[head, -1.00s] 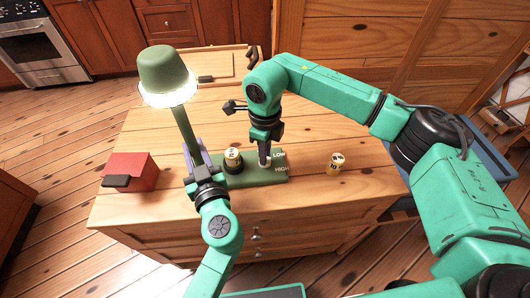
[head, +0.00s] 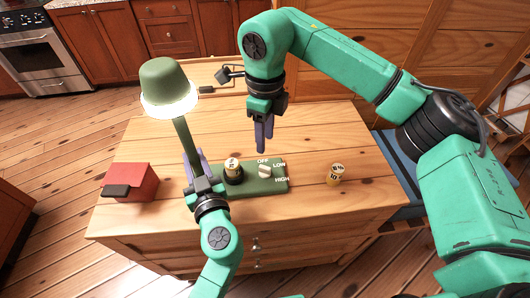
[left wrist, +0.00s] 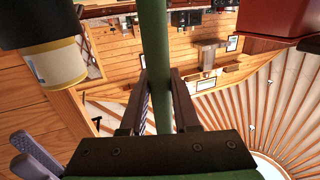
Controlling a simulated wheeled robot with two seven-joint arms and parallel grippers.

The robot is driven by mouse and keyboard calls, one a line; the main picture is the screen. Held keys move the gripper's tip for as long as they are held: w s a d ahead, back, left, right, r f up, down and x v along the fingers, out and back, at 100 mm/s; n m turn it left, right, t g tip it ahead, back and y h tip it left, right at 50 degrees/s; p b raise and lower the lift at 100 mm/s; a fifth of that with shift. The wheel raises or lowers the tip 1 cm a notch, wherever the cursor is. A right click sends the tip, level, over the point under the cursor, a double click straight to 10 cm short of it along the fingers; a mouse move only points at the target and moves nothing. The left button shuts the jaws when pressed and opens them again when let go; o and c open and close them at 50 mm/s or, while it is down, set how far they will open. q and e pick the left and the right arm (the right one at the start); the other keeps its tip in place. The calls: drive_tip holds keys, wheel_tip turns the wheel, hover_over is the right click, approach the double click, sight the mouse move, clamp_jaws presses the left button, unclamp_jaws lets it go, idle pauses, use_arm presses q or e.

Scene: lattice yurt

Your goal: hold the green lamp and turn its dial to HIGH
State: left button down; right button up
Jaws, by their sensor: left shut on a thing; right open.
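The green lamp (head: 162,78) stands on the wooden cabinet top, its shade lit at the rim. Its green base (head: 262,186) carries the labels OFF, LOW and HIGH beside a pale dial (head: 265,171). I cannot tell exactly which label the dial points to. My left gripper (head: 193,168) is shut on the lamp's stem. In the left wrist view, the green stem (left wrist: 154,45) runs between the fingers of that gripper (left wrist: 160,80). My right gripper (head: 264,138) is open and empty, pointing down above and behind the dial, apart from it.
A dark-and-cream can (head: 232,166) stands at the lamp base, near my left gripper. A red box (head: 130,181) with a dark handle sits at the left.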

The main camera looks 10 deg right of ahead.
use_arm(q)
drive_tip(key=shift+f, duration=0.2)
use_arm(e)
drive_tip(key=shift+r, duration=0.8)
use_arm(q)
drive_tip(key=c, duration=0.6)
unclamp_jaws()
drive_tip(key=shift+r, duration=0.1)
